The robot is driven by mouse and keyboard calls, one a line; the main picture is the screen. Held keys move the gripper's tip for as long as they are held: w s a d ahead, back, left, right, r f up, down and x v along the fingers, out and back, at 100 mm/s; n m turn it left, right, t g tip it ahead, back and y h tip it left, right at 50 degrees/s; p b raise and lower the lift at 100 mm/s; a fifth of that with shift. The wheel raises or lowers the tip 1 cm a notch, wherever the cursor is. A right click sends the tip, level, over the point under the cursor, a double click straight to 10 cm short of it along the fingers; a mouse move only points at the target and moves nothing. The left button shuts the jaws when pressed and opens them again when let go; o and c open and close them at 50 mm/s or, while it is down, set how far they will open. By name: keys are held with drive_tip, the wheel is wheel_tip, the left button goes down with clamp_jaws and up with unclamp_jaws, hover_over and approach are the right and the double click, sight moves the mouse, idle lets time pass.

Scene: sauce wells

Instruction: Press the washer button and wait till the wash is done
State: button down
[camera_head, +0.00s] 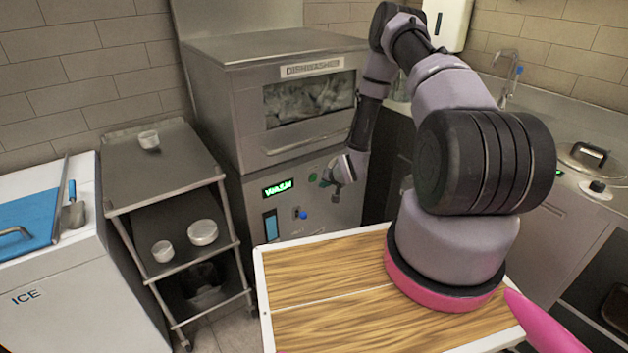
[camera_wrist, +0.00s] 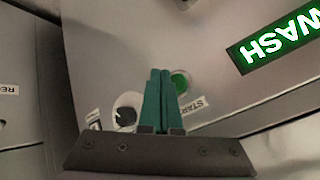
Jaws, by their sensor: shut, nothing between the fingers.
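The dishwasher (camera_head: 225,110) is a steel machine at the back, with steamy shapes behind its window (camera_head: 308,100). Its lit green display reads WASH (camera_head: 278,188) and shows large in the wrist view (camera_wrist: 275,42). A round green button (camera_wrist: 180,81) sits by a label reading START (camera_wrist: 190,108). My gripper (camera_head: 327,180) is at the machine's front panel, right of the display. In the wrist view its green fingers (camera_wrist: 160,76) are shut together with nothing between them. Their tips overlap the button's left edge; I cannot tell whether they touch it.
A blue knob (camera_head: 303,215) is lower on the panel. A white ice chest (camera_head: 70,290) with a scoop (camera_head: 73,214) is at far left. A sink counter with a lidded pot (camera_head: 584,158) is at right.

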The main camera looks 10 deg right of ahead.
drive_tip(key=s, duration=0.1)
drive_tip(key=s+d, duration=0.1)
drive_tip(key=shift+s, duration=0.3)
idle(0.5)
